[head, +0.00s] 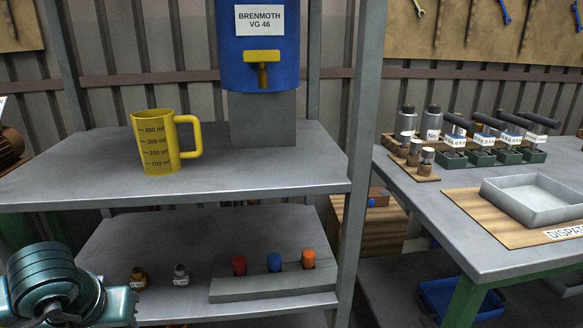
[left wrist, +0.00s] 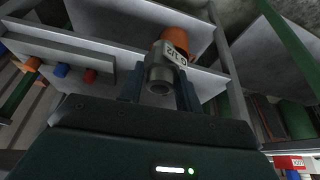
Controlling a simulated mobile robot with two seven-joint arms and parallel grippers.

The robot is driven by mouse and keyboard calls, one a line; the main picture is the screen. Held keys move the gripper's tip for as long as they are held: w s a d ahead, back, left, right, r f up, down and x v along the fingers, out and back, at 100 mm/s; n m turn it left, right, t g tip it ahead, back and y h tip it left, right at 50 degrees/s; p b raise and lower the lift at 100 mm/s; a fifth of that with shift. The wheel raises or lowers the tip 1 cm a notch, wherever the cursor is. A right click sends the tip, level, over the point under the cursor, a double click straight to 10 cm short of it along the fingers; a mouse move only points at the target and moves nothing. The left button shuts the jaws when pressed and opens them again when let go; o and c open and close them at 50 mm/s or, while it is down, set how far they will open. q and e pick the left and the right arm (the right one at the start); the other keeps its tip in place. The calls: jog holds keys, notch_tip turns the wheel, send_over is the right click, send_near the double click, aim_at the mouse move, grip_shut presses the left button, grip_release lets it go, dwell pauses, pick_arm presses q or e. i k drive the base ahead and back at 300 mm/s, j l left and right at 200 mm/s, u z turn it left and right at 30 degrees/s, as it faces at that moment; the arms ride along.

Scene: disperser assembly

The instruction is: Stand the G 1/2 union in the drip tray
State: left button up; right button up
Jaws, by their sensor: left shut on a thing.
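My left gripper (left wrist: 158,92) shows in the left wrist view, shut on a grey metal union (left wrist: 160,74) with a white label; its print is small but looks like G 1/2. The open round end of the union faces the wrist camera. In the head view my left arm enters at the lower left, and neither its fingertips nor the held union shows there. A shallow grey open tray (head: 539,197) lies empty on the right table; I cannot tell for sure that it is the drip tray. My right gripper is in neither view.
The lower shelf holds a brass fitting (head: 138,276), a silver fitting (head: 181,275) and a grey rack (head: 270,286) with coloured plugs. A yellow jug (head: 155,145) stands on the upper shelf beside the blue drum (head: 260,75). A shelf post (head: 355,160) separates shelf and table.

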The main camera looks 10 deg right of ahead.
aim_at(513, 206)
jog(key=k+z, duration=0.15)
jog(key=z, duration=2.55)
